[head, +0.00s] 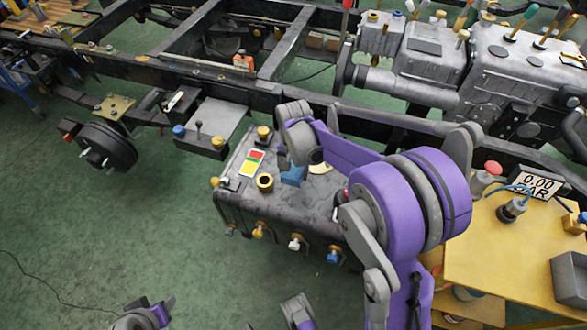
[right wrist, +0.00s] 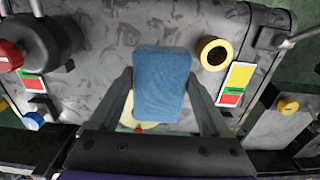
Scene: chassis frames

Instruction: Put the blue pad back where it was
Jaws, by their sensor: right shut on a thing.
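The blue pad (right wrist: 162,85) is between the two fingers of my right gripper (right wrist: 160,92), which is shut on it. In the head view the pad (head: 292,176) shows as a small blue patch over the top of the dark grey tank (head: 238,200), partly hidden by my right gripper (head: 298,162). A cream round patch (right wrist: 145,125) shows under the pad's lower edge in the right wrist view. I cannot tell whether the pad touches the tank. Parts of my left arm show at the bottom of the head view, with no fingers to be seen.
A yellow ring-shaped filler neck (head: 264,182) and a red, yellow and green label (head: 252,163) are on the tank near the pad. Several valves line its front. The chassis rail (head: 395,128) runs behind. A yellow cart (head: 490,240) with a gauge stands at right. Green floor is open at left.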

